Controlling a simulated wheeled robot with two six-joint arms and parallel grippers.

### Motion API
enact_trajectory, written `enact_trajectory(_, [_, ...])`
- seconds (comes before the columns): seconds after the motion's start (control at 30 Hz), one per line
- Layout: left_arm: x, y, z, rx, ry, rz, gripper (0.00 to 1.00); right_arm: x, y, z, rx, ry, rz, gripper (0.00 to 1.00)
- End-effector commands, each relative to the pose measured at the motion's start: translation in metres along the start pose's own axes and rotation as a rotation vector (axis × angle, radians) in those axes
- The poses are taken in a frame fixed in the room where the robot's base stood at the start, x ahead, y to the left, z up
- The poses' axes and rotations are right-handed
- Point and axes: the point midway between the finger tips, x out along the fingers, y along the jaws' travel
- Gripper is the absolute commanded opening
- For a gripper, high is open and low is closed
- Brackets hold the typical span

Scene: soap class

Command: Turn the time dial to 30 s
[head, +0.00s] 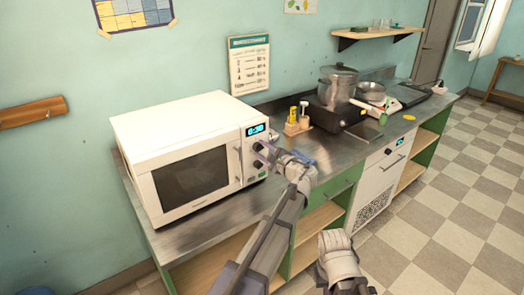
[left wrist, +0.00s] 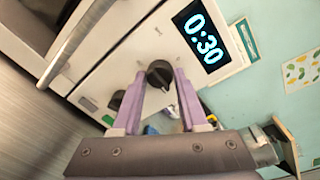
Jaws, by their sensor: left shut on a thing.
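The white microwave (head: 190,160) stands on the metal counter, its control panel at the right of its front. Its blue display reads 0:30 in the left wrist view (left wrist: 201,34) and also shows in the head view (head: 257,130). The black time dial (left wrist: 159,74) is the knob nearest the display. My left gripper (head: 267,151) is at the panel, its purple fingers shut on this dial, one on each side (left wrist: 160,80). A second dark knob (left wrist: 115,100) is partly hidden behind a finger. My right gripper (head: 337,243) is low in the head view, away from the microwave, its fingertips unclear.
The microwave door handle (left wrist: 75,45) runs beside the panel. A pot (head: 338,85) and pan are farther back. Open shelves and a white appliance (head: 378,180) are below the counter.

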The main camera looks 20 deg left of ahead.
Motion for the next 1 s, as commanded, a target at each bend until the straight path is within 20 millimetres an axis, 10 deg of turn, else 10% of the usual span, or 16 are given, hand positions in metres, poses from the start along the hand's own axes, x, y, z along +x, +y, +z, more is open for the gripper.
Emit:
enact_trajectory(0.43, [-0.0008, 0.0012, -0.0005, 0.005, 0.002, 0.004, 0.00, 0.0003, 0.0000, 0.0000, 0.000, 0.000, 0.000, 0.00])
enact_trajectory(0.47, [-0.0008, 0.0011, -0.0005, 0.005, 0.002, 0.004, 0.46, 0.0003, 0.0000, 0.0000, 0.000, 0.000, 0.000, 0.00])
enact_trajectory(0.5, [-0.0008, 0.0010, -0.0004, 0.005, 0.002, 0.003, 0.51, 0.0003, 0.0000, 0.0000, 0.000, 0.000, 0.000, 0.00])
enact_trajectory(0.7, [-0.0004, 0.0006, -0.0002, 0.006, 0.001, 0.002, 0.73, 0.0002, 0.0000, 0.0000, 0.000, 0.000, 0.000, 0.00])
enact_trajectory(1.0, [-0.0044, 0.0002, 0.0001, 0.006, 0.001, 0.001, 0.73, -0.0005, 0.0000, 0.0000, 0.000, 0.000, 0.000, 0.00])
